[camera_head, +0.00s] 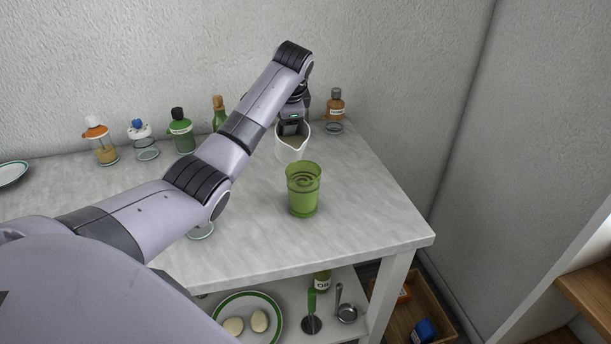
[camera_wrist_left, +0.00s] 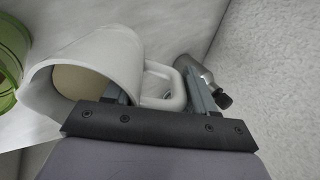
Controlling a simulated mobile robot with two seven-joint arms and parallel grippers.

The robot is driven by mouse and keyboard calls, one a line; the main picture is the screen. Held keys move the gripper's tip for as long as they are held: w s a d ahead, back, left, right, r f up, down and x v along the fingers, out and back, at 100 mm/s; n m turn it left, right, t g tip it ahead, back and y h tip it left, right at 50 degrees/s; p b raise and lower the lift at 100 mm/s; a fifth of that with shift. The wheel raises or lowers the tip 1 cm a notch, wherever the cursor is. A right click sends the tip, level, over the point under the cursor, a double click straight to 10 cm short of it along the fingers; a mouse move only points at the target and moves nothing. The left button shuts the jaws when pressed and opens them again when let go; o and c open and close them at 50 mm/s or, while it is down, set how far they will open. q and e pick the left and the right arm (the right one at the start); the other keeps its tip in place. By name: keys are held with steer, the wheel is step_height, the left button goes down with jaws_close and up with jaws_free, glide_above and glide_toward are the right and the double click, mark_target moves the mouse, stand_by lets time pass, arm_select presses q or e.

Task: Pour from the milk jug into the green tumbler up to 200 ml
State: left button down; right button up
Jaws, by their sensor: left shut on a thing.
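The green tumbler (camera_head: 303,192) stands upright on the table, and part of it shows at the left edge of the wrist view (camera_wrist_left: 10,62). The white milk jug (camera_head: 291,150) is just behind the tumbler, its spout toward the tumbler. Its inside shows beige in the wrist view (camera_wrist_left: 98,48). My left gripper (camera_head: 292,127) is shut on the jug, with its fingers at the handle side (camera_wrist_left: 162,84). I cannot tell how far the jug is tilted or whether it touches the table. No stream shows, and the tumbler's fill level is unclear. My right gripper is not in view.
Several bottles, among them a green one (camera_head: 181,135) and a brown one (camera_head: 336,107), stand along the back of the table (camera_head: 370,215). The table's right front is clear. A shelf below holds a plate (camera_head: 222,304) and utensils. A wooden crate (camera_head: 440,315) stands lower right.

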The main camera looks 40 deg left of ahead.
arm_select(q)
steer(key=shift+w+a+f, duration=0.15)
steer(key=shift+w+a, duration=0.1)
steer(key=shift+s+d+r, duration=0.3)
steer(key=shift+w+f, duration=0.1)
steer(key=shift+a, duration=0.1)
steer(key=shift+s+d+r+t+y, duration=0.5)
steer(key=shift+d+r+y, duration=0.1)
steer(key=shift+r, duration=0.1)
stand_by(1.0)
